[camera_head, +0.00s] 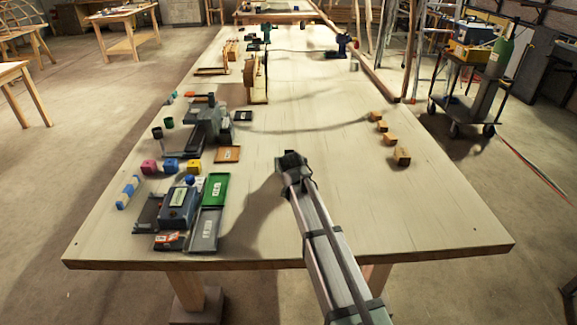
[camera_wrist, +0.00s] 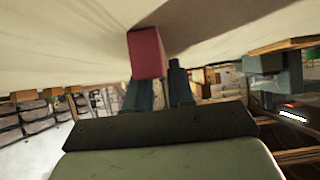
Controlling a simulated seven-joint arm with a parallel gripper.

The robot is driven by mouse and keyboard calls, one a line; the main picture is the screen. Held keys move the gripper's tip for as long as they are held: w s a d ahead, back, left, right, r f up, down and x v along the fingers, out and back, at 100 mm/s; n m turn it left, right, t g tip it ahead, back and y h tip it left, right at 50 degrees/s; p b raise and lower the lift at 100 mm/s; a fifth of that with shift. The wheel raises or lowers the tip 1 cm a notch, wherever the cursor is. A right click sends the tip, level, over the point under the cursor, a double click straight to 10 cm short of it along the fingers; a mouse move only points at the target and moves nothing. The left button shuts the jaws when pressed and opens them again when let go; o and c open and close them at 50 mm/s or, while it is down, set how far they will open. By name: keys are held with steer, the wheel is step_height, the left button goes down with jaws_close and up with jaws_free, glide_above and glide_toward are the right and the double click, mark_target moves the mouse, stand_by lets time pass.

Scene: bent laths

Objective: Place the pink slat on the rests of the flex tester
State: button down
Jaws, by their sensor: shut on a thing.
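My gripper (camera_head: 291,163) is over the middle of the near bench, and its fingers also show in the wrist view (camera_wrist: 160,88). It is shut on a dark pink piece, the pink slat (camera_wrist: 147,53), which sticks out past the fingertips. Only a short, block-like part of the slat shows; the head view does not show it clearly. Two grey machines stand at the left of the bench: a near one with a blue-grey body (camera_head: 178,205) and a farther one (camera_head: 210,124). I cannot tell which is the flex tester, and no rests are clear.
Pink (camera_head: 148,167), blue (camera_head: 171,165) and yellow (camera_head: 194,167) cubes stand at the left. A green tray (camera_head: 214,189) and grey tray (camera_head: 206,230) lie beside the near machine. Several wooden blocks (camera_head: 402,156) line the right. The bench (camera_head: 340,130) is clear between.

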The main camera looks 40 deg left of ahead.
steer(key=shift+r, duration=0.1)
step_height(320, 180, up, 10)
steer(key=r, duration=0.1)
glide_above(150, 215)
steer(key=shift+f, duration=4.75)
steer(key=shift+f, duration=0.45)
